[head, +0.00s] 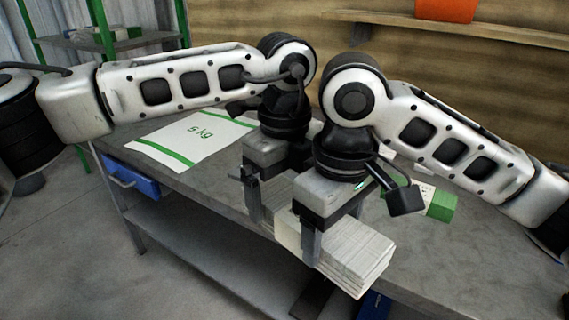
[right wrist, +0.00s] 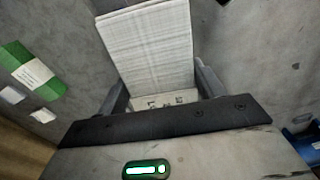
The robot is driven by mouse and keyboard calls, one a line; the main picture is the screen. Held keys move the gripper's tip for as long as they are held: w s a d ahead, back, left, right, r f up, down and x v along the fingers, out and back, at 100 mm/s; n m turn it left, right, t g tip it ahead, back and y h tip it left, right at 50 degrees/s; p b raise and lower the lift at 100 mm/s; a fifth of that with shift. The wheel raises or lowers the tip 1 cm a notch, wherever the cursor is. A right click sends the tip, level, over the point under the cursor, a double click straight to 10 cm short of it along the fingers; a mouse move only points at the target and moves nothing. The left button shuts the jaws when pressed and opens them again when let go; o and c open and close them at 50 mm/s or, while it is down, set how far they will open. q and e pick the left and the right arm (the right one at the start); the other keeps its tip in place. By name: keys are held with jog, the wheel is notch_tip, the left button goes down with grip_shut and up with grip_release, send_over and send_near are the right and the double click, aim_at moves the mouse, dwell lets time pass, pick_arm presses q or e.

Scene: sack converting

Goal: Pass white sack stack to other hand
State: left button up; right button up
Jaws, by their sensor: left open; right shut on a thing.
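The white sack stack (head: 345,252) is a thick block of flat white layers above the table's front edge. My right gripper (head: 312,250) is shut on it, and part of the stack sticks out to the right of the fingers. In the right wrist view the stack (right wrist: 150,48) lies between the two fingers (right wrist: 160,92). My left gripper (head: 255,205) is open, just left of the right gripper, with its fingers low by the stack's left end. My grippers hide part of that end, so I cannot tell whether the left fingers touch it.
The grey table (head: 450,245) is clear at the right. A blue drawer (head: 135,180) is under the left front.

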pick_arm(q)
jog(key=shift+f, duration=0.55)
jog(key=c, duration=1.3)
jog(key=shift+r, duration=0.1)
jog(key=shift+c, duration=0.2)
pick_arm(e)
jog(key=o, duration=1.3)
jog(key=shift+o, duration=0.2)
jog(key=shift+r, duration=0.1)
